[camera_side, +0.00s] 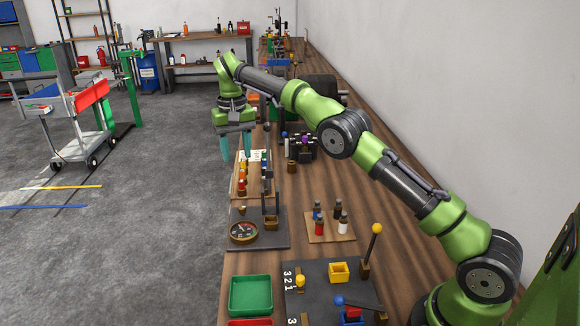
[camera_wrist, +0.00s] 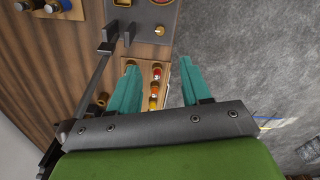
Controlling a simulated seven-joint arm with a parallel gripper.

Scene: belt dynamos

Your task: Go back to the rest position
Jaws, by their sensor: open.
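My gripper (camera_side: 238,147) hangs at the left edge of the wooden bench, with its teal fingers pointing down. The fingers are apart with nothing between them. In the wrist view my gripper (camera_wrist: 157,88) shows both fingers spread, over a wooden board of coloured pegs (camera_wrist: 155,85) and the bench edge. In the side view the peg board (camera_side: 242,178) lies just below and in front of the fingers. My arm stretches along the bench from the lower right.
A dark plate with a round gauge (camera_side: 243,232) and upright levers lies nearer the camera. A rack of small bottles (camera_side: 330,225), a green tray (camera_side: 250,294) and a yellow-knobbed lever (camera_side: 375,230) stand nearby. Dark machinery (camera_side: 300,145) is right of my gripper. Floor left of the bench is open.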

